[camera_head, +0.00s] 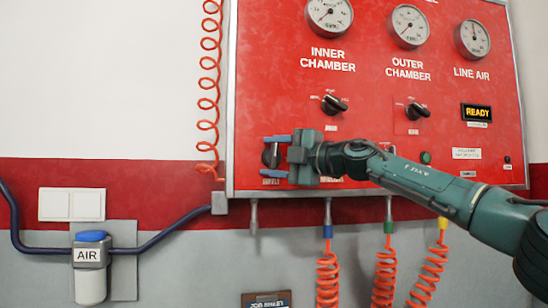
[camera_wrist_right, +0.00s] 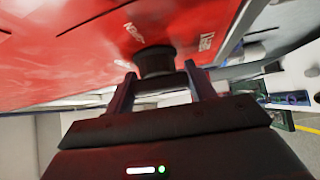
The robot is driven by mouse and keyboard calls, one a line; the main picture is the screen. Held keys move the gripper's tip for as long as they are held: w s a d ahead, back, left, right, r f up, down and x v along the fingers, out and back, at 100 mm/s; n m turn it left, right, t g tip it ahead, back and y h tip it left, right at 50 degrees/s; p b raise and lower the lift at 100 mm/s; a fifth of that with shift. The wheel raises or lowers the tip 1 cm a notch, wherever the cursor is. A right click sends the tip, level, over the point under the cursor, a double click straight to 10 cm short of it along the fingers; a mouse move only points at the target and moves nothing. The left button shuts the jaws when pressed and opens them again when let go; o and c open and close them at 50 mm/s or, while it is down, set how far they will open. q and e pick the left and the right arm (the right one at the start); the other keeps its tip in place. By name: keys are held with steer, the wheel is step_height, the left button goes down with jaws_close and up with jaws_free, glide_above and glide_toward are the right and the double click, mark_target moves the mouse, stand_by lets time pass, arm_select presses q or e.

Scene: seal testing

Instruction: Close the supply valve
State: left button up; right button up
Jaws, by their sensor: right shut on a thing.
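The supply valve is a dark round knob (camera_head: 268,155) at the lower left of the red panel (camera_head: 400,150), above a small label that is partly hidden. My right gripper (camera_head: 272,155) reaches in from the right in the head view, with one blue finger above the knob and one below, shut on it. In the right wrist view the knob (camera_wrist_right: 154,60) stands out from the red panel between the two fingertips of the right gripper (camera_wrist_right: 158,74). The knob's pointer and setting cannot be made out. My left gripper is not in view.
Two black selector knobs, inner chamber (camera_head: 334,105) and outer chamber (camera_head: 418,110), sit on the panel below the gauges. Coiled orange hoses (camera_head: 328,275) hang below it, and another (camera_head: 208,90) runs along its left side. An AIR unit (camera_head: 90,268) is on the wall at lower left.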

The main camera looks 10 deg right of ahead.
steer(key=shift+r+n, duration=0.15)
steer(key=shift+n, duration=0.25)
steer(key=shift+g+h, duration=0.3)
steer(key=o, duration=1)
steer(key=shift+a, duration=0.1)
